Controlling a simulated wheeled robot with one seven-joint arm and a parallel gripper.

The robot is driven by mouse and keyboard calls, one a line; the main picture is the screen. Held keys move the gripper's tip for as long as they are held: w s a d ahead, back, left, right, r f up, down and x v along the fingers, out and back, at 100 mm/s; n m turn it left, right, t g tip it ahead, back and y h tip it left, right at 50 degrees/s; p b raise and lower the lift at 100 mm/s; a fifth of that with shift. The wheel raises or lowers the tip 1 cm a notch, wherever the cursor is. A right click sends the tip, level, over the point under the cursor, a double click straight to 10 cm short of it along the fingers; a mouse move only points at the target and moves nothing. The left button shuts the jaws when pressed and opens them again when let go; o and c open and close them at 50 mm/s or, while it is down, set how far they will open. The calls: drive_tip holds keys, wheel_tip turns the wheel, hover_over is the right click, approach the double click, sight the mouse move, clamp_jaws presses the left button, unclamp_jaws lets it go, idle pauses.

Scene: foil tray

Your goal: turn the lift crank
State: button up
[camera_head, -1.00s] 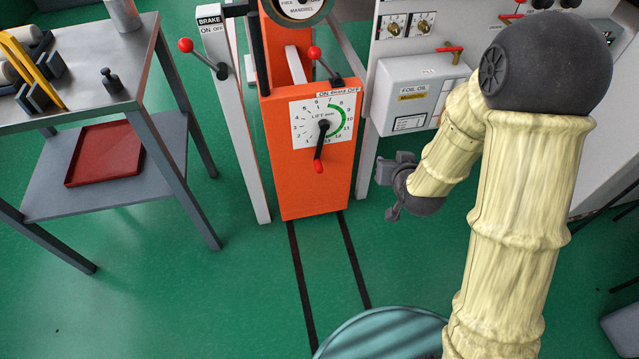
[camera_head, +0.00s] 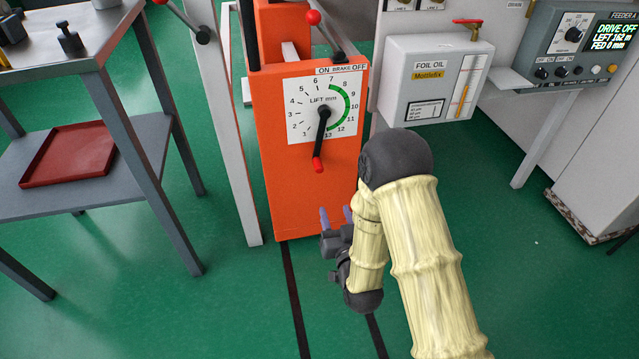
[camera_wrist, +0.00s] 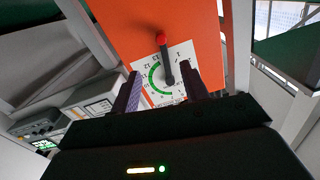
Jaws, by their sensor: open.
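The lift crank (camera_head: 322,137) is a black arm on the hub of a white dial (camera_head: 298,112) marked LIFT mm, with a red knob (camera_head: 317,165) at its lower end. It hangs almost straight down on the front of the orange lift housing (camera_head: 283,190). My gripper (camera_head: 336,215) is below and a little right of the knob, fingers up, apart from it. In the wrist view my gripper (camera_wrist: 160,88) is open and empty, and the crank (camera_wrist: 166,64) shows beyond and between its two fingers.
A red-knobbed brake lever (camera_head: 325,32) stands above the dial. A grey FOIL OIL box (camera_head: 425,105) is at the right. A steel table (camera_head: 75,45) with a red tray (camera_head: 70,155) below stands at the left. Green floor is clear before the housing.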

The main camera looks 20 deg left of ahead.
sight(320, 171)
drive_tip(key=shift+a+f, duration=0.1)
idle(0.3)
drive_tip(key=b+x, duration=0.5)
drive_tip(key=x, duration=1.1)
drive_tip(key=shift+w+b, duration=0.1)
drive_tip(key=shift+b, duration=0.25)
drive_tip(key=shift+w+a+r, duration=0.2)
drive_tip(key=shift+w+a, duration=0.15)
drive_tip(key=shift+w, duration=0.1)
clamp_jaws()
